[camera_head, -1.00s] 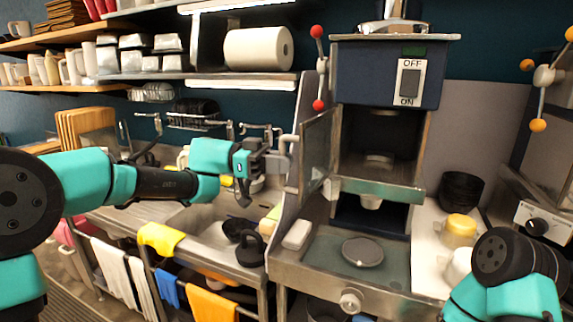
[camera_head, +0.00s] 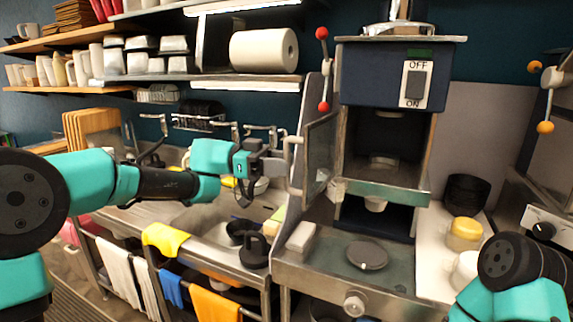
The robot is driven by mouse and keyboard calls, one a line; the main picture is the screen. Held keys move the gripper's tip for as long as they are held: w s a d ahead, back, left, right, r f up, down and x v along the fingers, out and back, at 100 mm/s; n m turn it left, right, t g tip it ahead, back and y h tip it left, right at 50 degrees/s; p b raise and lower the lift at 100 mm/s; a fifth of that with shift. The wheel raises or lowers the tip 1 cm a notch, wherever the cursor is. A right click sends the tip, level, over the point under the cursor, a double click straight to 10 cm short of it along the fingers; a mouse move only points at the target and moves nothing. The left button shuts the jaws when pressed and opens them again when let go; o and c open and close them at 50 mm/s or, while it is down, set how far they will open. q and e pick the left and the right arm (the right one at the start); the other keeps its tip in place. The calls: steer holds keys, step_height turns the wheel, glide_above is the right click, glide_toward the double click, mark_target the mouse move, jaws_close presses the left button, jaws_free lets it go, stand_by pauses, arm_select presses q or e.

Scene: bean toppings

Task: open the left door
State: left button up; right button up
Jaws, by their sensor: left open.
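The left door (camera_head: 320,151) is a framed glass panel on the left side of a blue machine (camera_head: 390,85). It stands swung open toward me, and the dark cavity behind it shows. Its pale handle (camera_head: 292,140) sticks out at the door's left edge. My left gripper (camera_head: 284,166) is open, with its fingertips close to the handle, just left of the door. I cannot tell whether they touch it. My right arm shows at the bottom right, but its gripper is out of the picture.
A sink (camera_head: 215,215) lies below my left arm. A metal counter (camera_head: 300,272) holds a round dark lid (camera_head: 367,253) and a white block (camera_head: 301,237). Black bowls (camera_head: 466,193) and a yellow-topped jar (camera_head: 464,234) stand at the right. Shelves hang above my left arm.

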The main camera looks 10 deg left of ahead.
arm_select(q)
steer(key=w+a, duration=0.2)
steer(key=a, duration=1.4)
steer(key=shift+w, duration=0.1)
